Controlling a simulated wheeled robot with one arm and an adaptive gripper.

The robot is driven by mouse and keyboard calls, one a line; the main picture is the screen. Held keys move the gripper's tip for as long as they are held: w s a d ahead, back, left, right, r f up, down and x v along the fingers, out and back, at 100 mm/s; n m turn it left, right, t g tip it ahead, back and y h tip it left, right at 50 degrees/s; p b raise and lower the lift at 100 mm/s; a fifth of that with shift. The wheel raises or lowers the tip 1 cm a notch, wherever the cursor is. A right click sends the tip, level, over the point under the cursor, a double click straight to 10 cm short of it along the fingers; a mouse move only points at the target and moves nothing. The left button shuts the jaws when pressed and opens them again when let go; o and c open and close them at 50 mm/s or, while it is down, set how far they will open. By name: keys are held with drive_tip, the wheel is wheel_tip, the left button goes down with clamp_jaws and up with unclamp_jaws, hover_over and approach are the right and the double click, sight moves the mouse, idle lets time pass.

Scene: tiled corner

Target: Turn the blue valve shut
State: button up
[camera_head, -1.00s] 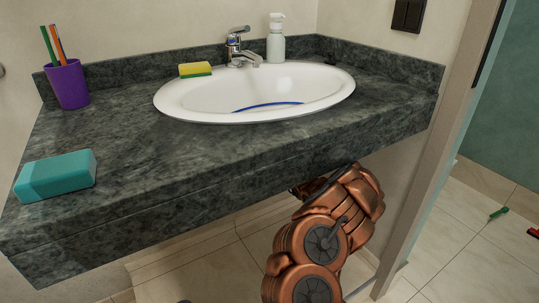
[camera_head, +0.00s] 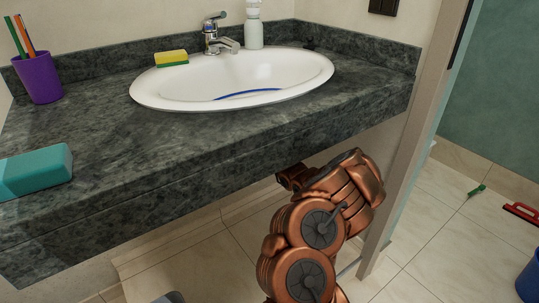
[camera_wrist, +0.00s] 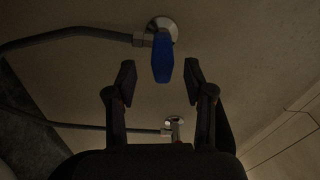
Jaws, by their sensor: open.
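The blue valve (camera_wrist: 162,58) is in the wrist view, a long blue handle on a round metal fitting at the wall, with a grey hose running left from it. My gripper (camera_wrist: 159,82) is open, with one finger on either side of the handle's lower end. There are gaps between both fingers and the handle, and I cannot tell the depth between them. In the head view my copper-coloured arm reaches under the counter; the gripper and the valve are hidden there.
A second metal valve (camera_wrist: 174,126) with a hose sits below the blue one. The stone counter (camera_head: 190,160) with the white sink (camera_head: 170,88) is above my arm. A door frame (camera_head: 415,130) stands to the right. A blue bucket (camera_head: 530,278) is on the floor at far right.

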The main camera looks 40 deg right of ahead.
drive_tip(key=s, duration=0.9)
drive_tip(key=shift+a, duration=0.2)
drive_tip(key=shift+a+f, duration=0.1)
